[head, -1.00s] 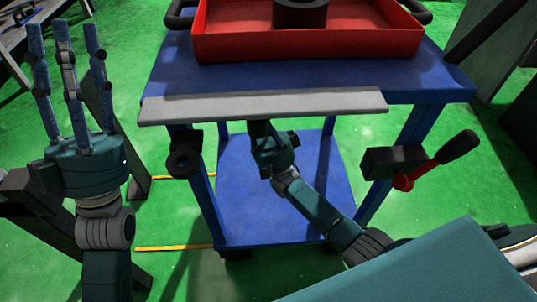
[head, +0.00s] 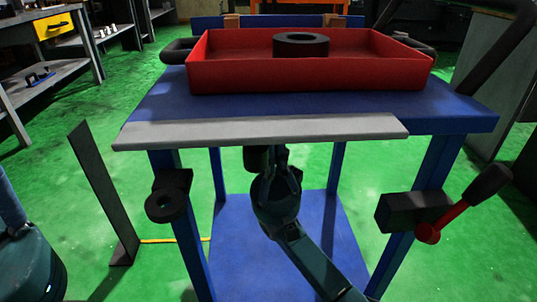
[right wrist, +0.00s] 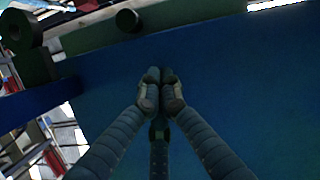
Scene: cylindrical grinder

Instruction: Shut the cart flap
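The cart flap is a long pale grey strip (head: 260,131) along the front edge of the blue cart top (head: 460,110). It looks roughly level with the top. My right gripper (head: 276,155) is below the flap's middle, beside a short dark knob (head: 259,159) that seems to hang under the flap. In the right wrist view the fingertips of my right gripper (right wrist: 160,88) are together with nothing visible between them. A dark knob (right wrist: 128,20) lies just beyond them, apart. My left gripper (head: 12,205) is cut off at the left edge; one straight finger shows.
A red tray (head: 310,75) with a dark ring (head: 301,44) stands on the cart. A red lever with a black grip (head: 463,205) sticks out at the right front leg. A dark round bracket (head: 168,196) is on the left leg. Blue lower shelf (head: 270,255) below.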

